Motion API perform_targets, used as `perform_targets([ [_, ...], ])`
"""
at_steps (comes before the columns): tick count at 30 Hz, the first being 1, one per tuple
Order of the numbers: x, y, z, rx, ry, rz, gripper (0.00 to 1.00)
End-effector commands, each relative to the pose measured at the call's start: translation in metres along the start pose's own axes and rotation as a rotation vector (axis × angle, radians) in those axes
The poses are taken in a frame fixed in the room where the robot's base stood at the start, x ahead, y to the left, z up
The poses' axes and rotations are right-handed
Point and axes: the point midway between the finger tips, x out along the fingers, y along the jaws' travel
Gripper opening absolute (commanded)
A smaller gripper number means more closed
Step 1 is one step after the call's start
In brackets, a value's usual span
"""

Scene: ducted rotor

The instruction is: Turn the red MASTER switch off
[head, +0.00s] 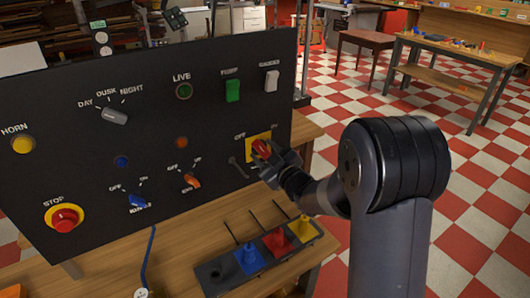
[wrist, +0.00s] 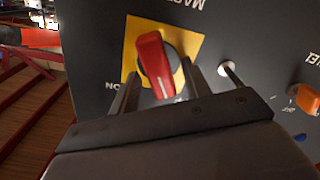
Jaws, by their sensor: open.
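The red MASTER switch (head: 261,147) sits on a yellow square plate on the right part of the black panel. In the wrist view the red switch (wrist: 154,62) shows upside down, its long handle close to upright with a slight slant. OFF and ON are printed above the plate in the head view; ON also shows by the left finger in the wrist view. My gripper (head: 275,163) is at the switch, its open fingers (wrist: 159,85) on either side of the handle's lower part. Gaps show between handle and fingers; I cannot tell any contact.
The panel (head: 60,110) also carries a red STOP button (head: 65,219), an orange switch (head: 193,181), a blue switch (head: 137,201) and a green rocker (head: 233,91). A dark tray (head: 222,280) with coloured pieces stands on the wooden bench below my gripper.

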Motion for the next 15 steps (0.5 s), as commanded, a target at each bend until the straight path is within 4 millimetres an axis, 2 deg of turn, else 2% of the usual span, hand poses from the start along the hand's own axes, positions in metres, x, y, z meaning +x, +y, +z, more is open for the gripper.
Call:
perform_targets([
  [2, -0.0002, 0.0000, 0.0000, 0.000, 0.000, 0.000, 0.44],
  [15, -0.0004, 0.0002, -0.0001, 0.000, 0.000, 0.000, 0.08],
])
